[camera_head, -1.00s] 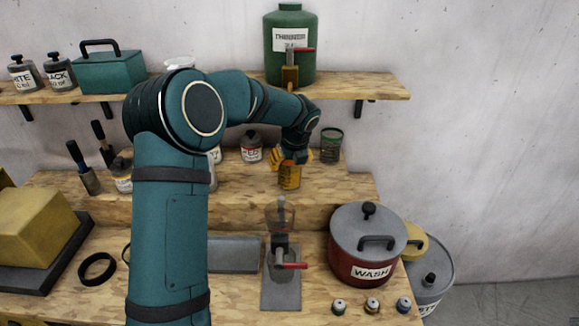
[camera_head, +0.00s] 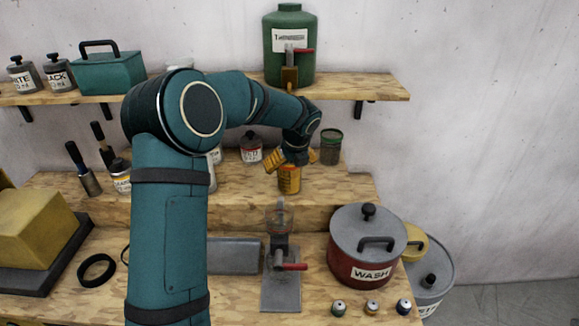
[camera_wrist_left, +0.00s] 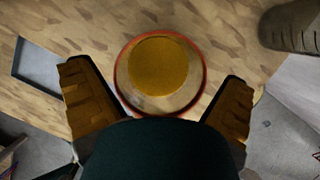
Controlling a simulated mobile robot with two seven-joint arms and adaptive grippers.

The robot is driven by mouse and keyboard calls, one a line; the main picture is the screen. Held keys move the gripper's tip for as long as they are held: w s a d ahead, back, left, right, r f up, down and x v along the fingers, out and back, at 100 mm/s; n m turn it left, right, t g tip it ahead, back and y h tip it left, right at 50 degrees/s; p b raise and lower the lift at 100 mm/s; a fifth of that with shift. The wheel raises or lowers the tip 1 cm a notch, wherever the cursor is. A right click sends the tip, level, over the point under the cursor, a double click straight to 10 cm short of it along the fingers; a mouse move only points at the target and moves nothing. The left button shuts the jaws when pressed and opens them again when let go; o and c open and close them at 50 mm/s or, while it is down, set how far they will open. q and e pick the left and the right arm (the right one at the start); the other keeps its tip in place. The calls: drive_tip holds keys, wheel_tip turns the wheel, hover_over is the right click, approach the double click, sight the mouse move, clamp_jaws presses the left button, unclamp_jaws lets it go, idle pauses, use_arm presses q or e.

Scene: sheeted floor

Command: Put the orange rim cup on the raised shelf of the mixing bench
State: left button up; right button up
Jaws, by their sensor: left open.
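The orange rim cup (camera_head: 289,180) stands upright on the raised shelf (camera_head: 335,187) of the mixing bench, near its right part. It holds something yellow-orange. In the left wrist view the cup (camera_wrist_left: 160,76) is seen from above, with its round orange-red rim between my two fingers. My left gripper (camera_head: 290,160) is open, right above and around the top of the cup. In the left wrist view, gaps show between the rim and both fingers. My right gripper is not in view.
A green-rimmed jar (camera_head: 331,147) stands to the right of the cup and a labelled jar (camera_head: 251,147) to its left. The upper shelf (camera_head: 355,87) with a green thinner tank (camera_head: 289,45) is above. A red wash pot (camera_head: 366,245) stands on the lower bench.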

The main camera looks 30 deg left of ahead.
use_arm(q)
drive_tip(key=s+d+r+b, duration=0.1)
drive_tip(key=s+d, duration=0.6)
drive_tip(key=d, duration=0.3)
drive_tip(key=shift+s+r, duration=0.25)
drive_tip(key=shift+r, duration=0.05)
drive_tip(key=shift+d, duration=0.15)
